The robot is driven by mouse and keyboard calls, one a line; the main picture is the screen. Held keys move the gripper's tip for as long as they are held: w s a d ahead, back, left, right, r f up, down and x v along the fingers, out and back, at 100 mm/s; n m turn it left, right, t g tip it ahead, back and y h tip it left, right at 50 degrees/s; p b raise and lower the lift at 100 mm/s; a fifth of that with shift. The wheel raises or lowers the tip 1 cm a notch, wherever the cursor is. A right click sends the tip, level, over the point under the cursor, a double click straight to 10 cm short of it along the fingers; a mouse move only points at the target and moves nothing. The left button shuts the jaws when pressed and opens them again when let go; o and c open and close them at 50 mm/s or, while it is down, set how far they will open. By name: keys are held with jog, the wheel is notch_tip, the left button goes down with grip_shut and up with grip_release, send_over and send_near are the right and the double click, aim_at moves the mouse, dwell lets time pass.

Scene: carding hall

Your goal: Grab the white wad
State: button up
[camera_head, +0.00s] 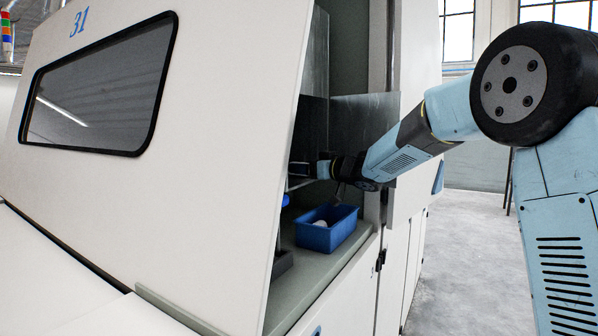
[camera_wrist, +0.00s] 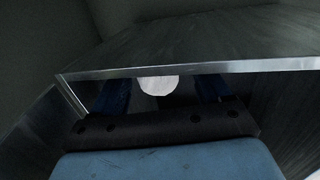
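A white wad (camera_wrist: 158,86), rounded, shows in the wrist view between my two blue fingers; its top is cut off by a metal sheet edge. My gripper (camera_wrist: 162,92) is open, with a gap visible between the wad and each finger. The fingertips are partly hidden by the sheet. In the head view my gripper (camera_head: 302,170) reaches into the machine's dark opening, and the wad there is hidden.
A metal sheet (camera_wrist: 200,45) lies just over the fingers. A blue bin (camera_head: 326,236) with something white inside stands on the ledge (camera_head: 300,272) below the arm. The machine's slanted white panel (camera_head: 215,120) borders the opening on the left; grey floor is clear at right.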

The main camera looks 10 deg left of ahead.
jog(key=c, duration=1.1)
